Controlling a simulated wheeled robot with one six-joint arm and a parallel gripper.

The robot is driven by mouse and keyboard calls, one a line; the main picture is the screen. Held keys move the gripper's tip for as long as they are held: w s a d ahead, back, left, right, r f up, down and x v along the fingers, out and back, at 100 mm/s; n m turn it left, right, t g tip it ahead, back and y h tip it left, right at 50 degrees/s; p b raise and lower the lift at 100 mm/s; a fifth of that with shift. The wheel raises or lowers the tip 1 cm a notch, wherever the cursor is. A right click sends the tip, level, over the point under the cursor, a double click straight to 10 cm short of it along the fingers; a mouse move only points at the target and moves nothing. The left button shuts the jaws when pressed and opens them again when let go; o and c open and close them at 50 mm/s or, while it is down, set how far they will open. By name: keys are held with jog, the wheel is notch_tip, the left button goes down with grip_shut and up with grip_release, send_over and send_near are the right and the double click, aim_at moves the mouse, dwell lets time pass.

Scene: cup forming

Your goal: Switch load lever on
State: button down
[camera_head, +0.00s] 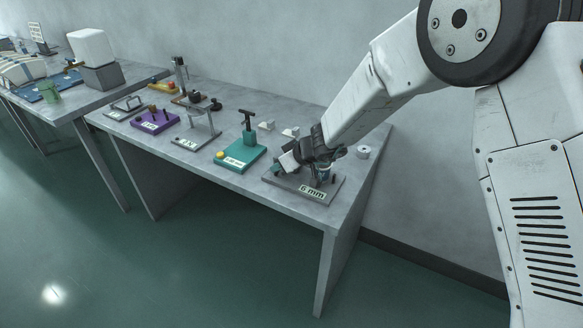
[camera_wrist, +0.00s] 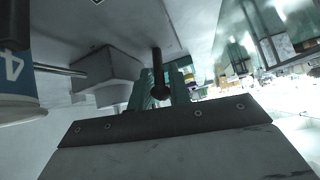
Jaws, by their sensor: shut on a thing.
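My gripper (camera_head: 318,158) is low over the grey plate (camera_head: 274,180) labelled "6 mm" at the right end of the workbench. It is shut on a part of that station, which looks like the load lever; the fingers and wrist hide most of it. In the wrist view a dark rod with a round black end (camera_wrist: 160,88) stands in front of teal pieces, just beyond the dark bar at the bottom. I cannot tell the lever's exact angle.
A teal station (camera_head: 240,156) with a black T-handle stands left of the plate. Further left are a grey stand (camera_head: 197,131) and a purple station (camera_head: 155,121). A small white round part (camera_head: 363,152) lies right of my gripper. The workbench's front edge (camera_head: 270,208) is close.

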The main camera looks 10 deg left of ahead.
dwell(0.4)
jog(key=c, duration=1.7)
grip_release()
jog(key=shift+v, duration=3.9)
